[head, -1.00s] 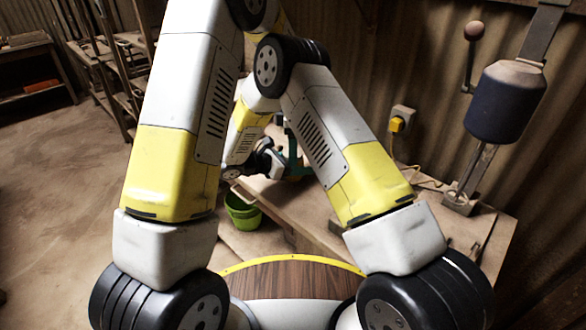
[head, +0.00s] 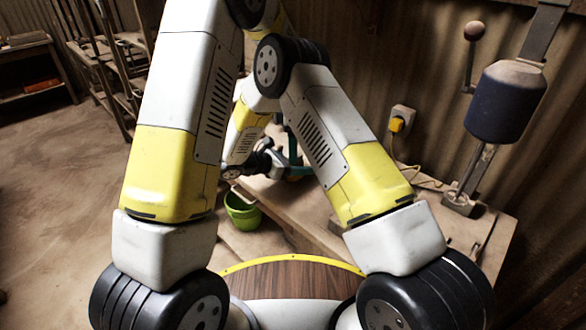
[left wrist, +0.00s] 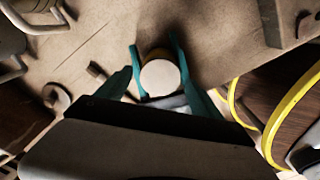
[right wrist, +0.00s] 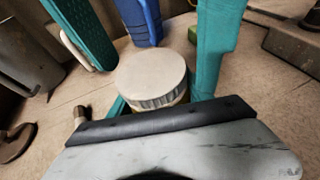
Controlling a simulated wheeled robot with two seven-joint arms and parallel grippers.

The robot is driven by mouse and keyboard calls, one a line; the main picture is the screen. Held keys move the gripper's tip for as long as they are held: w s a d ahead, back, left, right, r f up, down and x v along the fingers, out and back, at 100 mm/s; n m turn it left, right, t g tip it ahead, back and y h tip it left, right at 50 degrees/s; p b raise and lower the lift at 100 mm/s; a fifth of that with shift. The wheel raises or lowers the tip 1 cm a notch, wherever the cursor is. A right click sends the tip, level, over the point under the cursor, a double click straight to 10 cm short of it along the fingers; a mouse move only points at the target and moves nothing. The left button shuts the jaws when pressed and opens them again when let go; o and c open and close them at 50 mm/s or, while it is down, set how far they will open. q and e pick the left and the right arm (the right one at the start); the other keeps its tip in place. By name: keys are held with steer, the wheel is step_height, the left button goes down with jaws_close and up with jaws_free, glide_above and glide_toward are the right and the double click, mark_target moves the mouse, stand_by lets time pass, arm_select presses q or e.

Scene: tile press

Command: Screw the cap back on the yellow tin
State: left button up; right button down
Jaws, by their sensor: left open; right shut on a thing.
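The cap (right wrist: 152,77), pale and round with a ribbed side, sits over the yellow tin (right wrist: 181,99), of which only a sliver shows below it. In the left wrist view the cap (left wrist: 160,77) is seen from above, with a brownish-yellow edge of the tin behind it. My left gripper (left wrist: 157,72) is open, its teal fingers on either side of the cap; I cannot tell if they touch it. My right gripper (right wrist: 155,103) is shut on the tin below the cap. Whether the cap is threaded on is unclear. In the head view my arms hide the tin.
A green bucket (head: 242,211) stands by the workbench (head: 290,218). A press with a dark blue body (head: 507,102) stands at the bench's right end. A blue object (right wrist: 150,22) stands behind the cap in the right wrist view.

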arm_select(q)
steer(key=shift+r, duration=1.95)
steer(key=shift+o, duration=0.4)
steer(key=o, duration=0.4)
steer(key=shift+o, duration=0.2)
step_height(320, 180, up, 12)
arm_select(e)
steer(key=shift+c, duration=1.9)
jaws_free()
